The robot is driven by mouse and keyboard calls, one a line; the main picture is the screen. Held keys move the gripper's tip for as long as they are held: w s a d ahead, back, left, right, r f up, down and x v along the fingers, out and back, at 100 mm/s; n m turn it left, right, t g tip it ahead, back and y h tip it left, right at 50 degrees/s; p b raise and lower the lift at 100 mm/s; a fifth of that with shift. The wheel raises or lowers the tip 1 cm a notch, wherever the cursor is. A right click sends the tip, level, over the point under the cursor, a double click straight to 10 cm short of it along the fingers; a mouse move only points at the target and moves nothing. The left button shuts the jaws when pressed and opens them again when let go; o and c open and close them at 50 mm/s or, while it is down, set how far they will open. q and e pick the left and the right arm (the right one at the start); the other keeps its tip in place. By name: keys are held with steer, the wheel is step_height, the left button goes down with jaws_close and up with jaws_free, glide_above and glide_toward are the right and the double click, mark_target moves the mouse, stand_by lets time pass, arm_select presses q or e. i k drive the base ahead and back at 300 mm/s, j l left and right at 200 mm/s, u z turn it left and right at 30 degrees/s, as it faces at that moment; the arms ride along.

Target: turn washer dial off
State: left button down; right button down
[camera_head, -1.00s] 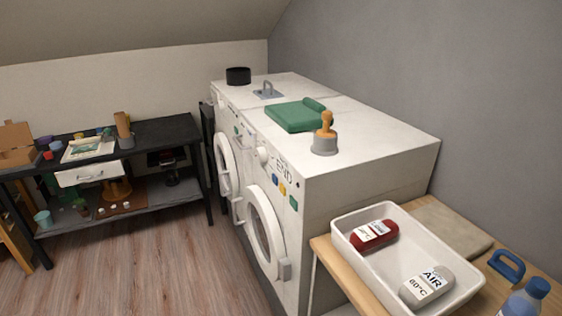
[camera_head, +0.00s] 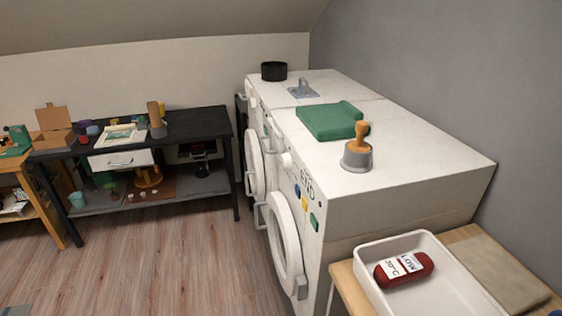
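Two white front-loading machines stand side by side along the right wall. The nearer machine (camera_head: 400,180) has a round door (camera_head: 286,245), a round white dial (camera_head: 288,160) high on its front, and blue, yellow and green buttons beside the dial. The farther machine (camera_head: 335,88) has its own round door (camera_head: 256,165). Which of the two is the washer I cannot tell. The dial's setting is too small to read. Neither of my grippers is in view.
A white tray (camera_head: 385,244) holding a red bottle (camera_head: 404,269) stands on a wooden table at lower right. A black workbench (camera_head: 196,124) stands at the back left. The wooden floor (camera_head: 150,250) at left is clear.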

mark_target(286, 160)
steer(key=k, duration=0.45)
steer(key=j+z, duration=0.1)
steer(key=z, duration=0.25)
steer(key=i+j+z, duration=0.1)
steer(key=z, duration=0.25)
steer(key=j+z, duration=0.15)
steer(key=z, duration=0.2)
steer(key=i+j+z, duration=0.25)
steer(key=j, duration=0.45)
steer(key=j+z, duration=0.3)
steer(key=j, duration=0.35)
steer(key=i+j+z, duration=0.1)
steer(key=j+z, duration=0.15)
steer(key=j, duration=0.5)
steer(key=i+j, duration=0.1)
steer(key=j, duration=0.3)
steer(key=i+j, duration=0.1)
steer(key=j, duration=0.3)
steer(key=i+j, duration=0.15)
steer(key=j, duration=0.25)
steer(key=i+j, duration=0.1)
steer(key=j, duration=0.3)
